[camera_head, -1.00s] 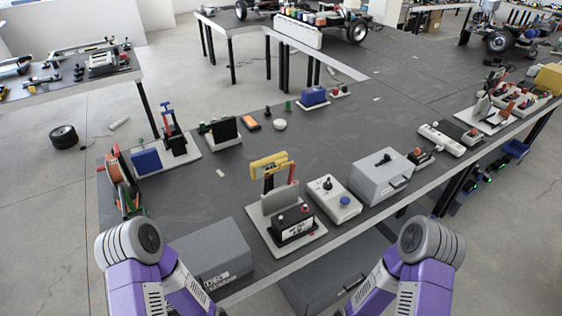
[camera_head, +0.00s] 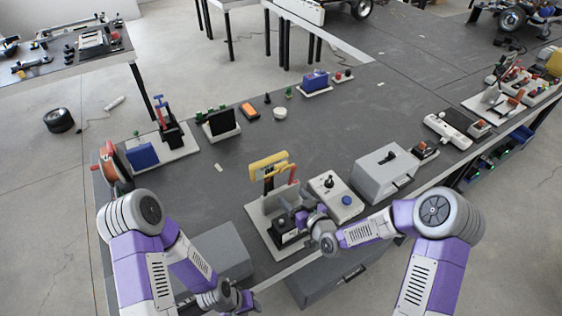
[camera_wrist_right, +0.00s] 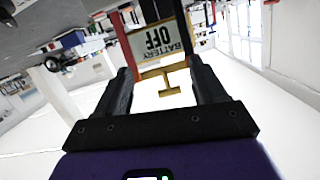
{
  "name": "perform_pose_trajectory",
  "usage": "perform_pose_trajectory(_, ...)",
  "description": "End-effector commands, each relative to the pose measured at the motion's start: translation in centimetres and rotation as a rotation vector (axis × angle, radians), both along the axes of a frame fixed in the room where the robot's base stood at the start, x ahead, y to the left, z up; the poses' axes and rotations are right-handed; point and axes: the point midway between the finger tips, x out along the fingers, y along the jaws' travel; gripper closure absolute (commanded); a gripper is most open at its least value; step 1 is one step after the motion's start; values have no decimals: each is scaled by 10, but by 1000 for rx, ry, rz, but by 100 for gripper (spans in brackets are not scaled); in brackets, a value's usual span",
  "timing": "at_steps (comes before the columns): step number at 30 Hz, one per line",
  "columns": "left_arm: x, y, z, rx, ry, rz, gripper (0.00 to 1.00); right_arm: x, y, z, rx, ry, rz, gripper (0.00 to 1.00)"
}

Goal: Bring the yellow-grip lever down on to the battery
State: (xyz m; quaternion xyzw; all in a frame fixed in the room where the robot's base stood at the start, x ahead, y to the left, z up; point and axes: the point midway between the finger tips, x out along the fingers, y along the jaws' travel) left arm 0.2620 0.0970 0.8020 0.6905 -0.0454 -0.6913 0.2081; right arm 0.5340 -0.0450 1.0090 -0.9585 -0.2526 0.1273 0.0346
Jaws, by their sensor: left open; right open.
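The lever's yellow grip (camera_head: 268,162) stands raised on its upright arms above the battery stand (camera_head: 254,212) in the head view. The dark battery (camera_head: 286,232) sits on that stand, partly hidden by my right gripper (camera_head: 301,216), which is beside it and below the grip. In the right wrist view, my right gripper (camera_wrist_right: 162,75) is open, with nothing held. A yellow T-shaped part (camera_wrist_right: 160,80) shows between its fingers, beyond them, under a "BATTERY OFF" sign (camera_wrist_right: 155,38). My left gripper (camera_head: 246,299) is low at the bottom of the head view, open, away from the lever.
A grey control box (camera_head: 336,197) with a black knob and blue button is right of the stand, close to my right wrist. A larger grey box (camera_head: 383,174) stands further right. A grey case (camera_head: 222,250) is left of the stand. The table behind the lever is mostly clear.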

Motion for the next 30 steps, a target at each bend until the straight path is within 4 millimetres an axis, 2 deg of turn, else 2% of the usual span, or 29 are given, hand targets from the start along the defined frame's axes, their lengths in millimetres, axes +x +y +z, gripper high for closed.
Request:
perform_pose_trajectory(1,0,0,0,0,0,0,60,11,1,24,0,-95,2,30)
perform_pose_trajectory(3,0,0,0,0,0,0,60,19,3,48,0,-194,6,30)
perform_pose_trajectory(6,0,0,0,0,0,0,60,25,5,65,-1,-262,8,30)
perform_pose_trajectory(11,0,0,2,0,0,0,60,39,14,67,-1,-271,9,30)
perform_pose_trajectory(21,0,0,8,0,0,0,60,80,37,66,0,-266,8,30)
perform_pose_trajectory(30,0,0,9,0,0,0,60,89,43,65,-1,-264,8,30)
